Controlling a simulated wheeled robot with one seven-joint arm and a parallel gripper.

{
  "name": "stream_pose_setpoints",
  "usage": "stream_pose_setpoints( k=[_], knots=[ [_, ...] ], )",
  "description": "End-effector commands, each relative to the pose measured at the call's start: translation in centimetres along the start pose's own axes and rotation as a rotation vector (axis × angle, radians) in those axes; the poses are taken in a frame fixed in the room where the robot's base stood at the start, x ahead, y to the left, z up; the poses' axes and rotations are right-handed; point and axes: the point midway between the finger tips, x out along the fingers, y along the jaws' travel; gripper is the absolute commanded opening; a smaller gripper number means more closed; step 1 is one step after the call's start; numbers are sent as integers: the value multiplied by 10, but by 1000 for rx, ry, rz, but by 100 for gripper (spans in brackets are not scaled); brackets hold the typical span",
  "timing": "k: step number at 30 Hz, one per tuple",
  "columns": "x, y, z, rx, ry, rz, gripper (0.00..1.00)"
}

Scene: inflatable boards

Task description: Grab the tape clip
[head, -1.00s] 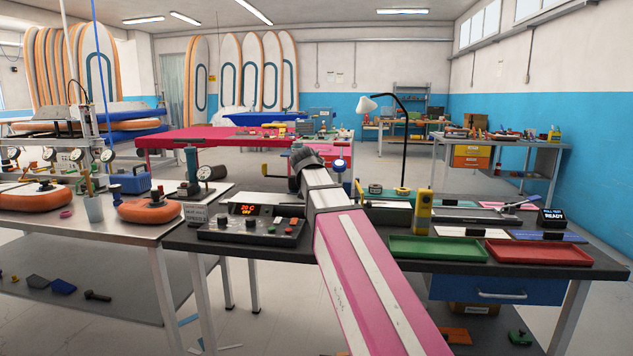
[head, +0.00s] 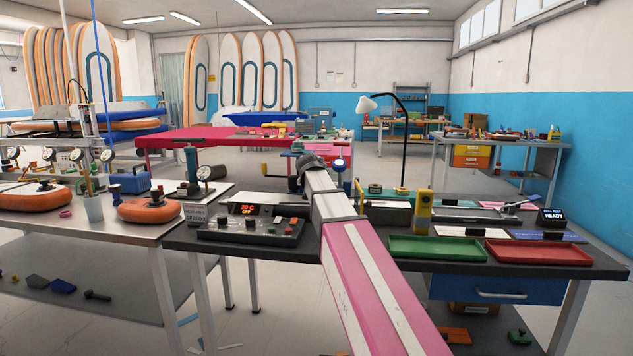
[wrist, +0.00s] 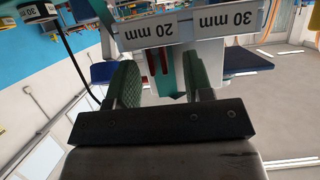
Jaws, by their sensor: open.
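I cannot make out the tape clip with certainty in either view. In the wrist view, my gripper (wrist: 158,88) is open, with its two green ridged fingers apart and no object clearly held between them. A pale rack with upside-down labels, "20 mm" (wrist: 154,32) and "30 mm" (wrist: 232,18), lies just beyond the fingertips. A small red and dark piece (wrist: 160,66) shows below the "20 mm" label, between the fingers. In the head view, my arm reaches over the dark bench and hides my fingers.
On the bench (head: 455,275) are a control box (head: 250,230), a green tray (head: 435,248), a red tray (head: 538,252) and a yellow upright device (head: 423,212). A black lamp (head: 405,140) rises behind them, to the right of my arm.

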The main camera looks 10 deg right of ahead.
Motion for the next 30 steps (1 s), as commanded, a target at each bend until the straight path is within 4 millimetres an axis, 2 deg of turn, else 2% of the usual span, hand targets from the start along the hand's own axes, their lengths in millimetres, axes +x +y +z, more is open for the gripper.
stream_pose_setpoints(
  k=[3,4,6,8,22,26,30],
  knots=[
    [-1,0,0,0,0,0,47],
    [-1,0,0,0,0,0,40],
    [-1,0,0,0,0,0,18],
    [-1,0,0,0,0,0,0],
    [-3,0,-5,0,1,0,0],
    [-7,0,-16,0,2,-1,0],
    [-15,0,-36,1,3,0,0]
  ],
)
